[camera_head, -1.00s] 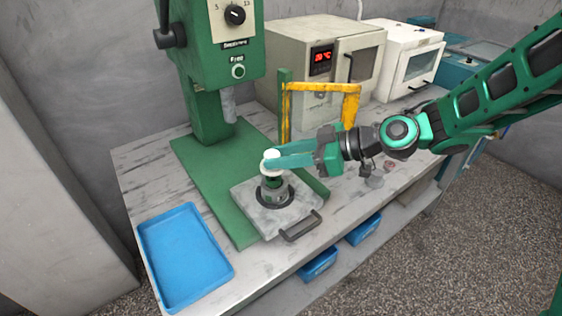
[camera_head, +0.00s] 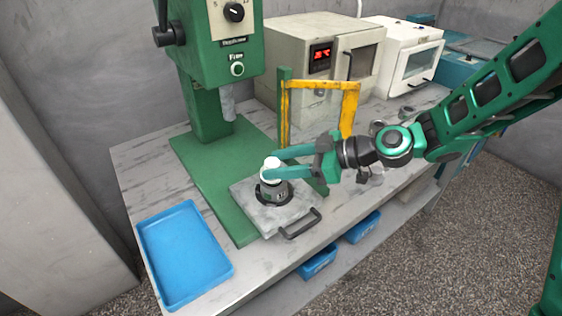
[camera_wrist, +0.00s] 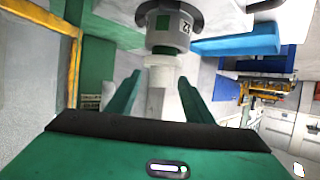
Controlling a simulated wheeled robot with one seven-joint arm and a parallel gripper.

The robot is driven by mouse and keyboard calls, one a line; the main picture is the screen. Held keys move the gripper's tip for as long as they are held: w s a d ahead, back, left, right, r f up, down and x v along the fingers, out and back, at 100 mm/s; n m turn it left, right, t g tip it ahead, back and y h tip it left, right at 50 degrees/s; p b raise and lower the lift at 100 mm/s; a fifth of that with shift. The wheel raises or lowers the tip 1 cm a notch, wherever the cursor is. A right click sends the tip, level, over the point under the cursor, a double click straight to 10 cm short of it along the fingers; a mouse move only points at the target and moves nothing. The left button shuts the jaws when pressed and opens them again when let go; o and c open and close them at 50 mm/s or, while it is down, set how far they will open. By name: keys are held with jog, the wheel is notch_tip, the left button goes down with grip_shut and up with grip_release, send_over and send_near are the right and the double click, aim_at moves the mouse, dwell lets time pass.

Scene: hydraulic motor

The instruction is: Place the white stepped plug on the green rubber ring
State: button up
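The white stepped plug (camera_head: 271,170) stands upright on top of a grey cylindrical housing (camera_head: 273,192) with a dark green patch. The plug also shows in the wrist view (camera_wrist: 158,78), against the housing (camera_wrist: 167,30) with its printed label. My gripper (camera_head: 268,165) is around the plug from the right. In the wrist view my two green fingers (camera_wrist: 159,88) stand apart on either side of the plug, with gaps visible.
The housing sits in a black ring on a grey plate (camera_head: 248,205) with a black handle (camera_head: 300,225). A green press (camera_head: 212,110) stands behind left. A yellow frame (camera_head: 349,105) rises close behind my gripper. A blue tray (camera_head: 165,288) lies at front left.

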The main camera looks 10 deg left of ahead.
jog(key=shift+d+r, duration=0.1)
jog(key=shift+r, duration=0.5)
jog(key=v, duration=1.1)
jog(key=shift+d, duration=0.4)
jog(key=s+d+f+m+t+h, duration=0.1)
jog(key=d+f+m+h, duration=0.2)
jog(key=d, duration=0.6)
jog(key=s+d+f+m+h, duration=0.1)
jog(key=s+d+m+h, duration=0.2)
jog(key=d, duration=0.6)
jog(key=d+f+m+t+h, duration=0.1)
jog(key=d+f+m+h, duration=0.15)
jog(key=d+m, duration=0.4)
jog(key=s+d+r+m+g+h, duration=0.2)
jog(key=s+d+m+h, duration=0.2)
jog(key=s+d+m, duration=0.7)
jog(key=s+d, duration=0.6)
jog(key=d, duration=0.1)
jog(key=shift+r+g+h, duration=0.15)
jog(key=shift+g+h, duration=0.15)
jog(key=shift+h, duration=0.05)
